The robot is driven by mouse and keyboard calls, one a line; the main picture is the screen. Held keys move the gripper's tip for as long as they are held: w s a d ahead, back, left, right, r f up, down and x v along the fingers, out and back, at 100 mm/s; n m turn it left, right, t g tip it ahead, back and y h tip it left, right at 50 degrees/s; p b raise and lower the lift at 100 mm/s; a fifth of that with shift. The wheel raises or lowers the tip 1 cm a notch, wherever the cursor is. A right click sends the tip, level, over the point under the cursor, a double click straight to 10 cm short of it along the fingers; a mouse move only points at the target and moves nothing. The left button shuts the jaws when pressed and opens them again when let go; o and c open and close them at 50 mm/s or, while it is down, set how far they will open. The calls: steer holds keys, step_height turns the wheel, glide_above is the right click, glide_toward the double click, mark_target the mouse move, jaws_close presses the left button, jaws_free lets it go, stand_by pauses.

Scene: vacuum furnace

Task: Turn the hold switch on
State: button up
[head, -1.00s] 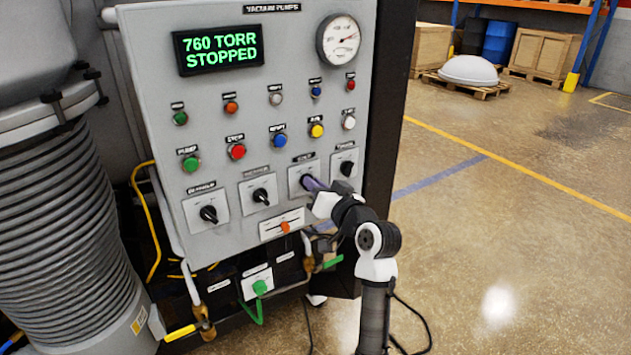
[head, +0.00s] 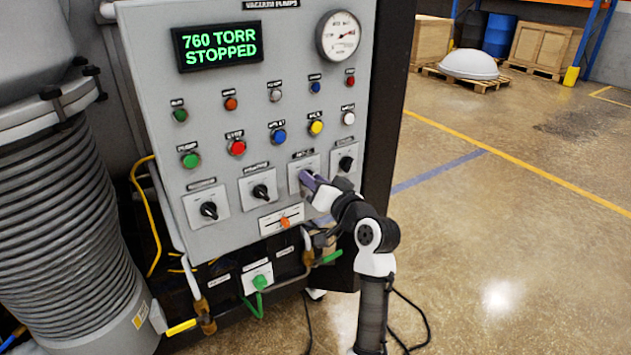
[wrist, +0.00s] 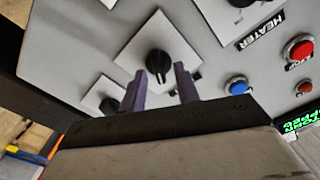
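The third rotary switch in the lower row has a white plate (head: 294,178); its small label is too blurred to read in the head view. My gripper (head: 309,181) is in front of this switch and mostly hides its knob. In the wrist view the black knob (wrist: 158,63) sits in the middle of its tilted white plate. The two purple fingers of my gripper (wrist: 161,78) are apart, one on each side below the knob, with a gap between them. I cannot tell whether they touch the knob.
Two similar switches (head: 209,211) (head: 261,192) are to the left and one (head: 346,164) is close on the right. An orange slider (head: 284,221) lies just below. Several coloured buttons are above, with a green display (head: 220,47) reading 760 TORR STOPPED. Open floor lies right.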

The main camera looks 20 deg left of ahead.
steer(key=b+v, duration=0.4)
steer(key=v, duration=0.9)
steer(key=shift+s+d, duration=0.25)
steer(key=shift+d, duration=0.05)
steer(key=shift+a, duration=0.1)
